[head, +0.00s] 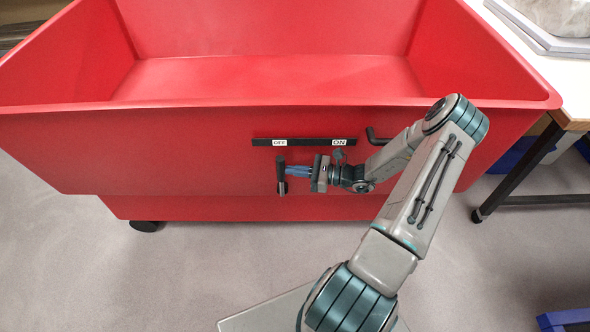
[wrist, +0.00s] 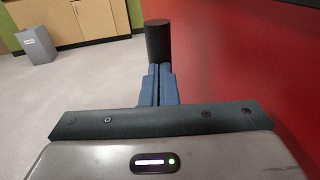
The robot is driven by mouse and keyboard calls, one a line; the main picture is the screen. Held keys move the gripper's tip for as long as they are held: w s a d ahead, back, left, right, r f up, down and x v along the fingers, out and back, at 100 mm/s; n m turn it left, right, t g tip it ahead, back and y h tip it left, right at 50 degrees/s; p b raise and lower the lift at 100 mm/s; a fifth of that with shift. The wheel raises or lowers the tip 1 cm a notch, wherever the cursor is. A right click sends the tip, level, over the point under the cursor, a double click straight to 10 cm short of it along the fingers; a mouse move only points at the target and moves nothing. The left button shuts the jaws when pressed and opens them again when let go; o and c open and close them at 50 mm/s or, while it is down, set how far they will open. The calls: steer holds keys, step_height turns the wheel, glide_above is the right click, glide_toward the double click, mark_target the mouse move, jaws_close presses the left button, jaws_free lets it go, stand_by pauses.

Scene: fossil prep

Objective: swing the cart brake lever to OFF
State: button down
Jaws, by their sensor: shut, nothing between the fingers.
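The red cart (head: 200,150) carries a black strip (head: 310,142) on its near wall, with an OFF label (head: 279,142) at its left and an ON label (head: 339,142) at its right. The black brake lever (head: 281,182) stands out below the OFF label. My gripper (head: 288,171) points left at the lever, its blue fingers closed together with nothing between them. In the wrist view the lever's dark cylindrical end (wrist: 158,40) is just beyond the closed fingertips (wrist: 160,70). I cannot tell whether they touch. The lever's pivot is not clear.
A black bent bar (head: 376,137) sticks out of the cart wall right of the ON label, close to my arm. A white table (head: 545,75) with a dark leg stands at the right. A grey bin (wrist: 36,45) stands far left in the wrist view. Floor left is clear.

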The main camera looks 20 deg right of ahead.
steer(key=b+v, duration=0.2)
steer(key=v, duration=1.2)
steer(key=shift+f, duration=0.3)
